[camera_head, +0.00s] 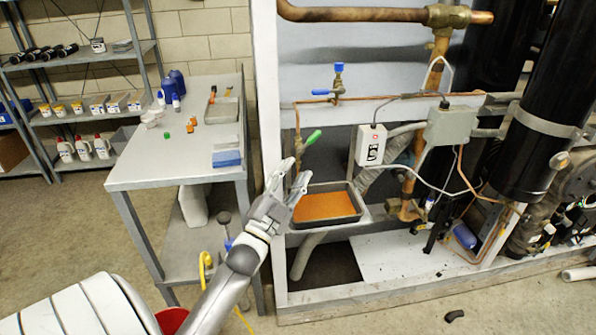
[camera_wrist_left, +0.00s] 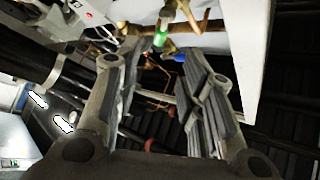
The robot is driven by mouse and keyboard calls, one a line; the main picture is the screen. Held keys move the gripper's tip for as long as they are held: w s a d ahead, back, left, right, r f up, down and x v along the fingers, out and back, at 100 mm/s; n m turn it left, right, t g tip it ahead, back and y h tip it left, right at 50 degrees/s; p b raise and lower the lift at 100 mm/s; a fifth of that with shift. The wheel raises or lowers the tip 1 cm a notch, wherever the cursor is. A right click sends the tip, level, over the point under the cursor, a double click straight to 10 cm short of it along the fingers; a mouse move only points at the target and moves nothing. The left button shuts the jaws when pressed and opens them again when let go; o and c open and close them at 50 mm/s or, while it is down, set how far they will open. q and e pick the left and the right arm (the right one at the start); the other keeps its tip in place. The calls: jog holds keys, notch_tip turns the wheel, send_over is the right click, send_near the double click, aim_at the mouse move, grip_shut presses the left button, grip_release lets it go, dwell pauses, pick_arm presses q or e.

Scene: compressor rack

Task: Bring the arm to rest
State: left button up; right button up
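My left arm (camera_head: 230,278) comes in from the lower left and reaches up toward the compressor rack. Its left gripper (camera_head: 297,174) is open and empty, in front of the rack's left side, just left of and above the dark tray. In the left wrist view the two fingers (camera_wrist_left: 166,60) stand apart with nothing held between them. A green-handled valve (camera_head: 313,137) is just above the fingertips in the head view. Its green part (camera_wrist_left: 160,39) shows beyond the fingers in the wrist view. My right gripper is not in view.
A tray (camera_head: 358,209) with orange content sits in the rack below the gripper. A white control box (camera_head: 370,145) and copper pipes are to its right. A grey table (camera_head: 170,172) with small items stands left. A red bucket (camera_head: 172,320) is beside my arm. Open floor lies in front.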

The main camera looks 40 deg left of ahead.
pick_arm(q)
jog(key=s+d+f+n+g+h, duration=0.1)
jog(key=s+d+f+n+g, duration=0.1)
jog(key=d+f+g, duration=0.45)
jog(key=s+d+f+n+g+h, duration=0.1)
jog(key=s+d+f+g, duration=0.2)
jog(key=f, duration=0.6)
jog(key=s+d+f+n+g+h, duration=0.1)
jog(key=s+d+f+g, duration=0.25)
jog(key=s, duration=0.35)
jog(key=s+d+f+n+g, duration=0.1)
jog(key=s+d+f+g, duration=0.15)
jog(key=s+d, duration=0.35)
jog(key=s+d+f+g+h, duration=0.1)
jog(key=s+d+f+g, duration=0.2)
jog(key=s, duration=0.4)
notch_tip(320, 180, down, 22)
jog(key=s+r+g+p, duration=0.1)
jog(key=s+g+p, duration=0.1)
jog(key=s+a+f+g+p, duration=0.1)
jog(key=s+a+f+p, duration=0.1)
jog(key=s+f, duration=1.4)
jog(key=shift+s+a, duration=0.5)
jog(key=shift+a, duration=0.05)
